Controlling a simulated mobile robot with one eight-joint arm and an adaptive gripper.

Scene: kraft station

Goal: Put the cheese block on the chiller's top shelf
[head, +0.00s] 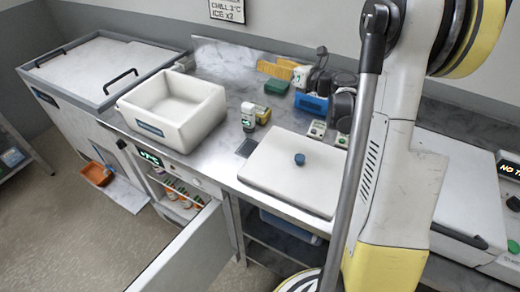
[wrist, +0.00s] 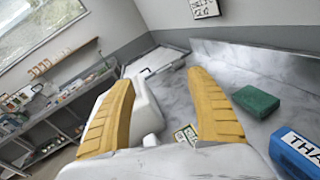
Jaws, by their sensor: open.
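My gripper (head: 272,69) is open and empty above the back of the counter, its yellow fingers pointing left; the wrist view shows the two fingers (wrist: 158,80) wide apart. A small yellow object (head: 264,116) stands on the counter beside a small labelled item, right of the white bin. It may be the cheese block, but it is too small to be sure. The chiller (head: 150,158) is under the counter, with a lit display. Its door (head: 182,258) stands open, and several small items show on its shelves (head: 178,188). Part of its inside is hidden.
A white bin (head: 172,108) stands on the counter, left of a white board or lid (head: 290,175) with a blue knob. A green block (head: 277,87) and a blue container (head: 310,103) are near my gripper. The open door juts into the floor space.

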